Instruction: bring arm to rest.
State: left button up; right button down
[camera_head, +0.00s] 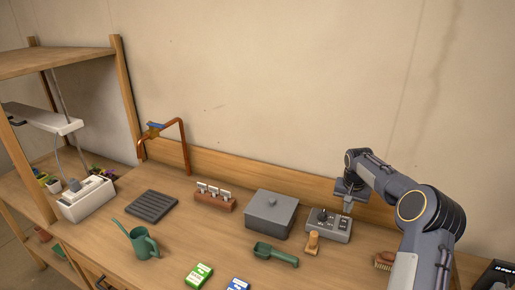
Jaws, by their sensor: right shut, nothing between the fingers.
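My right arm comes in from the lower right and reaches over the wooden bench (180,240). My right gripper (348,208) points down, shut, above the back right part of a grey box with knobs or switches on top (325,228). Nothing shows between its fingers. I cannot tell whether the fingertips touch the box. My left gripper is not in view.
Near the gripper are a grey lidded bin (270,214), a wooden stamp-like piece (312,243), a green scoop (275,254) and a brush (384,261). A green watering can (144,243), a dark ribbed tray (152,206) and a copper tap (184,145) stand further left.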

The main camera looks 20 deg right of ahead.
jog(key=s+a+r+n+t+y, duration=0.15)
jog(key=s+a+r+n, duration=0.25)
jog(key=s+a+r, duration=1)
jog(key=s+a+f+n+t+y, duration=0.1)
jog(key=s+a+f, duration=0.1)
jog(key=s+a, duration=0.5)
jog(key=s+a+f+n+t+y+b, duration=0.1)
jog(key=s+a+f+y, duration=0.1)
jog(key=s+a, duration=0.6)
jog(key=s, duration=0.6)
jog(key=shift+s+f+t, duration=0.15)
jog(key=shift+s+t, duration=0.05)
jog(key=shift+t, duration=0.15)
